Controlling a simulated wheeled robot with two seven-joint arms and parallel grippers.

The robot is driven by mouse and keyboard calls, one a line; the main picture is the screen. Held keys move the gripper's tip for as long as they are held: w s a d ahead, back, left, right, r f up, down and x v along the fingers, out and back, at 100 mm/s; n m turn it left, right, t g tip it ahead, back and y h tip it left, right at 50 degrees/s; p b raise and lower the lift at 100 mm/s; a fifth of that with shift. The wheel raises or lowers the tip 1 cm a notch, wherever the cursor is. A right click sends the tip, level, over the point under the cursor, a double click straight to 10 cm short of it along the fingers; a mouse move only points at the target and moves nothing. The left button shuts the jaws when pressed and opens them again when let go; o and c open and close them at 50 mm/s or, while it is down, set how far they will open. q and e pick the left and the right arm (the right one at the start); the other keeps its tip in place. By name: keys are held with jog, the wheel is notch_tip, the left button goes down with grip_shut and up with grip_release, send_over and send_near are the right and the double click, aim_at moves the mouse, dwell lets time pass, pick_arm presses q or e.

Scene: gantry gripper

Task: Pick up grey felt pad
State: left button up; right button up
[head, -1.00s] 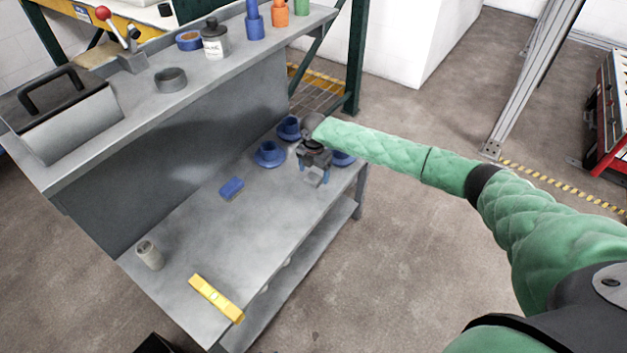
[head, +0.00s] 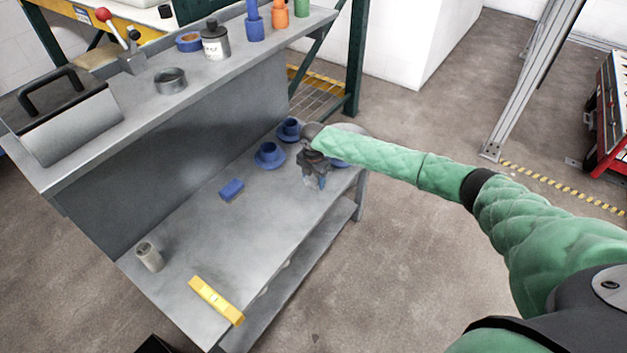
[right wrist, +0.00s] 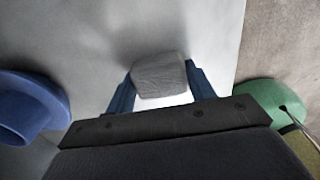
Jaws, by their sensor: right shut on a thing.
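The grey felt pad (right wrist: 160,76) shows in the right wrist view as a small grey block with rounded corners. It sits between the two blue fingers of my right gripper (right wrist: 161,88), which is shut on it. In the head view my right gripper (head: 314,180) points down at the right end of the grey workbench (head: 240,225); the pad is mostly hidden there. I cannot tell whether the pad touches the bench top. My left gripper is not in view.
Blue cups on saucers (head: 269,154) stand close left of the right gripper; another is partly behind my arm. A blue block (head: 231,189), a grey cylinder (head: 149,256) and a yellow level (head: 216,299) lie farther left. The raised shelf (head: 130,112) bounds the back.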

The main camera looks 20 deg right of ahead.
aim_at(315, 177)
jog(key=r, duration=0.4)
jog(key=shift+d+r, duration=0.2)
jog(key=s+d+r, duration=0.6)
jog(key=s+d, duration=0.2)
jog(key=shift+r+p, duration=0.3)
jog(key=shift+p, duration=0.05)
